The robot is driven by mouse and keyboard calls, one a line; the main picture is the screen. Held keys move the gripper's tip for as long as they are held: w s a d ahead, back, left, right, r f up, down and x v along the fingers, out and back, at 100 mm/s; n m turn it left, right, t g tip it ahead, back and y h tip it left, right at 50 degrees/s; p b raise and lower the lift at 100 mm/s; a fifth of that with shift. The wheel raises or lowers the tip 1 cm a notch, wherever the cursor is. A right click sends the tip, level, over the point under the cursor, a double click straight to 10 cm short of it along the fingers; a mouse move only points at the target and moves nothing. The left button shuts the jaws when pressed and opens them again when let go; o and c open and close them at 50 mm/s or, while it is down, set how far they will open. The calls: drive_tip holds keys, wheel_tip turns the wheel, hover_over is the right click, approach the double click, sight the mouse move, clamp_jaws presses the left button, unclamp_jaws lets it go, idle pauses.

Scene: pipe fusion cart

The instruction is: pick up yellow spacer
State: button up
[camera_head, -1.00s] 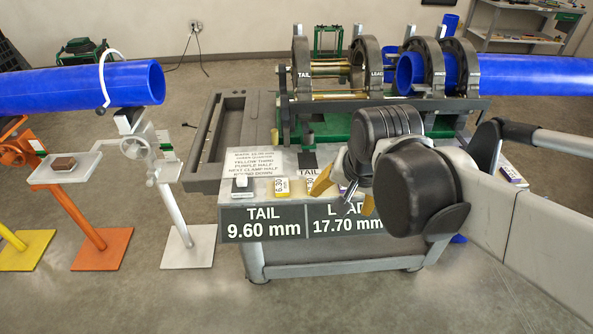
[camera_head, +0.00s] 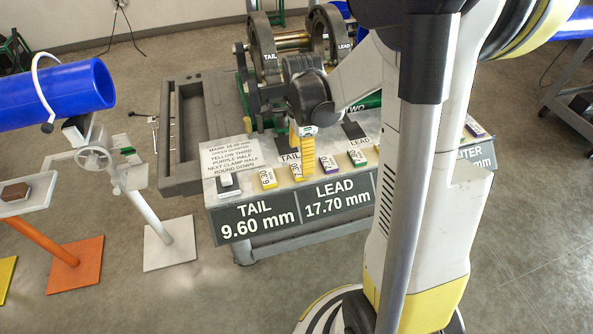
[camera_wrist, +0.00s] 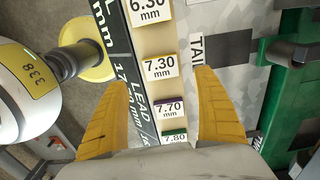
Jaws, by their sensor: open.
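Two yellow-edged spacers lie in a row on the cart's front ledge. The 6.30 mm one (camera_head: 268,178) is at the left of the row and is partly cut off at the top of the wrist view (camera_wrist: 149,10). The 7.30 mm one (camera_wrist: 160,67) is to its right in the head view (camera_head: 297,171). My gripper (camera_wrist: 161,78) is open and empty, its yellow fingers pointing down over the row. In the wrist view, the fingertips lie on either side of the 7.30 mm spacer. I cannot tell their height above the ledge.
A purple 7.70 mm spacer (camera_wrist: 169,108) and a green 7.80 mm spacer (camera_wrist: 174,136) lie beside the 7.30 mm one. A small white-topped object (camera_head: 228,184) stands left of the row. The clamp rings (camera_head: 263,48) rise behind.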

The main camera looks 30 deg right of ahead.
sight(299, 169)
drive_tip(key=f+b, duration=0.1)
drive_tip(key=f, duration=0.1)
drive_tip(key=f+b, duration=0.2)
drive_tip(key=f, duration=0.1)
drive_tip(key=shift+w+a+f, duration=0.2)
drive_tip(key=shift+f, duration=0.05)
drive_tip(key=shift+r, duration=0.1)
drive_tip(key=c, duration=1.2)
